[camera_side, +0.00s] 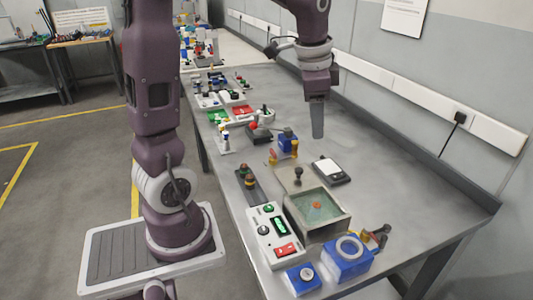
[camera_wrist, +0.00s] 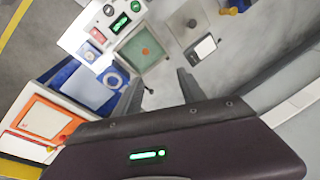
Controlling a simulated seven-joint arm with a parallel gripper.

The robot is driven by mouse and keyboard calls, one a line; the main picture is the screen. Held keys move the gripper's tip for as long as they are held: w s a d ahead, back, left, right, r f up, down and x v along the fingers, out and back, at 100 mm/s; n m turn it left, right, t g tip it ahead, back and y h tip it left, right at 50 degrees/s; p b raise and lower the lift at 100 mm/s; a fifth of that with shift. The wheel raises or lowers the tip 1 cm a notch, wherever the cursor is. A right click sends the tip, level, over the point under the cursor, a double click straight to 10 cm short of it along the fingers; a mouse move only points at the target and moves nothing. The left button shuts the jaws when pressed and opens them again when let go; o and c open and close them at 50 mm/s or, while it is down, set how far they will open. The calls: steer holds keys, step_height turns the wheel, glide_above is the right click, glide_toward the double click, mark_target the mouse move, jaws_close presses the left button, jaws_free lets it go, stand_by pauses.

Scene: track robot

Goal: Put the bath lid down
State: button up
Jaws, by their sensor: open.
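The bath (camera_side: 318,232) is an open grey box with a teal inside and a small orange thing in it; it also shows in the wrist view (camera_wrist: 123,45). The bath lid (camera_side: 289,184) is a flat beige-grey plate with a dark upright knob. It lies beside the bath, off its opening, and appears to rest on the table; it also shows in the wrist view (camera_wrist: 178,28). My gripper (camera_side: 317,132) hangs above the table, well clear of the lid and bath. In the wrist view its two fingers (camera_wrist: 161,88) are apart with nothing between them.
A small scale-like device (camera_side: 331,171) lies close beside the lid. A white control box (camera_side: 273,238) with a green display stands left of the bath. Blue units (camera_side: 347,262) stand in front. A blue-and-yellow item (camera_side: 287,142) stands behind. The table's right side is clear.

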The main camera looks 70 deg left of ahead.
steer(key=s+d+r+n+t, duration=0.1)
steer(key=s+d+n, duration=0.1)
steer(key=s+d, duration=0.4)
steer(key=s+d+n+t+h, duration=0.1)
steer(key=s+d, duration=0.4)
steer(key=s, duration=0.6)
steer(key=shift+s+d+r+n+t, duration=0.4)
steer(key=shift+n+t, duration=0.2)
steer(key=shift+n, duration=0.4)
